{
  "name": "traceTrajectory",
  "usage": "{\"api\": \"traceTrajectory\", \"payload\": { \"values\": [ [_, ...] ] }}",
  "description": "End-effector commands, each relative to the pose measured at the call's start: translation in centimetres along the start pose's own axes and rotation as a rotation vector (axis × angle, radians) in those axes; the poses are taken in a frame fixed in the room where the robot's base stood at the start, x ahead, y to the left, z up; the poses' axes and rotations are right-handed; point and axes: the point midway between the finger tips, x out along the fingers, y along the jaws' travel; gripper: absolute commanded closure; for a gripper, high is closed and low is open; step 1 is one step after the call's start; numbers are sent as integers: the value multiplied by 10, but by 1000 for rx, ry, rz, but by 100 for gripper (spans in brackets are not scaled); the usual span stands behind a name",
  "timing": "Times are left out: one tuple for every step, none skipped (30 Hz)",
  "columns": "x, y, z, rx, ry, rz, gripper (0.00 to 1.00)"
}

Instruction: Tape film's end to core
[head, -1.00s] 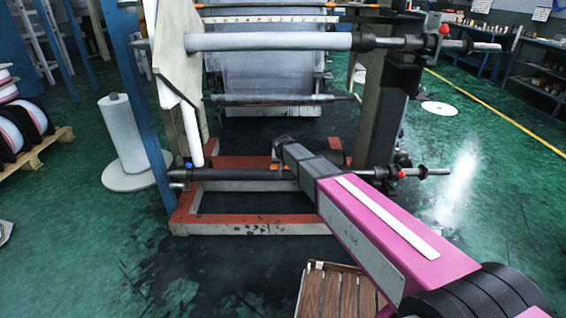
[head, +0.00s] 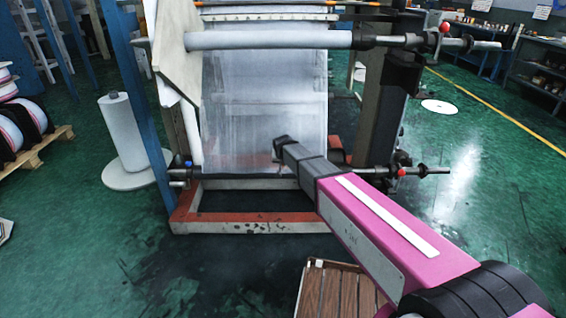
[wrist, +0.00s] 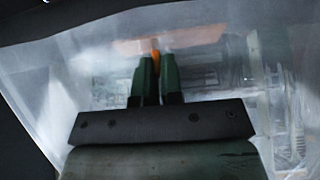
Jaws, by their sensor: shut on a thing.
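The film (head: 255,100) is a wide translucent sheet hanging behind the upper roller down to the lower shaft. The core, as far as I can tell, is the white upper roller (head: 270,41), lying level across the frame. My gripper (head: 278,153) is in front of the film's lower part, well below this roller. In the wrist view, its green fingers (wrist: 158,58) are close together on a small orange piece (wrist: 155,47), which looks like tape. The film (wrist: 75,65) spans the wrist view beyond the fingers. I cannot tell whether the gripper touches the film.
A red and white base frame (head: 250,226) stands on the green floor, with a blue post (head: 148,120) at left and a dark upright (head: 380,110) at right. The lower shaft's end (head: 430,171) sticks out right. A white roll (head: 121,130) stands left. A slatted wooden thing (head: 340,290) is nearby.

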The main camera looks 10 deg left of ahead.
Motion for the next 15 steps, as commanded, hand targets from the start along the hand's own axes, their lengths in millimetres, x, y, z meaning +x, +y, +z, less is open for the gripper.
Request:
{"api": "traceTrajectory", "payload": {
  "values": [
    [0,0,0,0,-1,0,100],
    [0,0,0,0,-1,0,100],
    [0,0,0,0,-1,0,100],
    [0,0,0,0,-1,0,100],
    [0,0,0,0,-1,0,100],
    [0,0,0,0,-1,0,100],
    [0,0,0,0,-1,0,100],
    [0,0,0,0,-1,0,100],
    [0,0,0,0,-2,0,100],
    [0,0,0,0,-2,0,100],
    [0,0,0,0,-2,0,100],
    [0,0,0,0,-2,0,100],
    [0,0,0,0,-2,0,90],
    [0,0,0,0,-2,0,80],
    [0,0,0,0,-2,0,67]
  ]
}}
